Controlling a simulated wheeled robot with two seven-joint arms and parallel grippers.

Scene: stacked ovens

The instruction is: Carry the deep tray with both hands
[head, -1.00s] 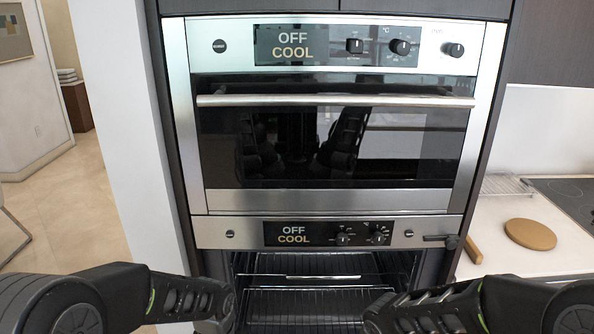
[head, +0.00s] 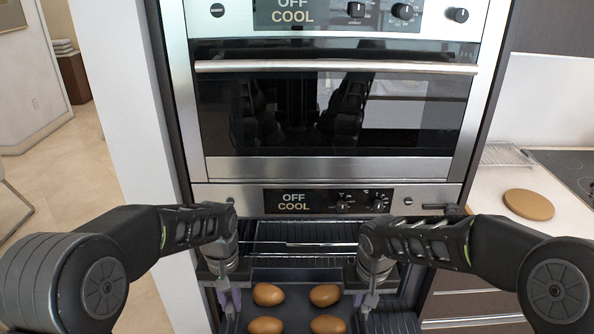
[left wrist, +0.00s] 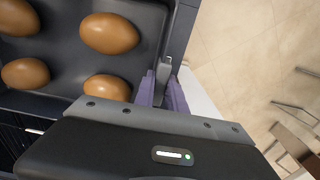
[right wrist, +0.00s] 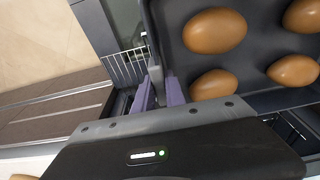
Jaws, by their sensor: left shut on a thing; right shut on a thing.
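The deep tray (head: 297,308) is dark grey and holds several brown, egg-shaped items (head: 268,294). It is low in the head view, in front of the lower oven's opening; its near part is cut off by the frame. My left gripper (head: 228,300) is shut on the tray's left side; in the left wrist view its purple fingers (left wrist: 164,92) pinch a grey tab on the rim. My right gripper (head: 367,300) is shut on the right side; in the right wrist view its fingers (right wrist: 158,92) pinch a similar tab. The tray (right wrist: 250,64) looks about level.
The lower oven (head: 310,232) is open, with wire racks inside, under a closed upper oven (head: 330,115). Both panels read OFF COOL. At right are a counter with a round board (head: 528,204) and drawers (head: 462,303). Open floor lies at left.

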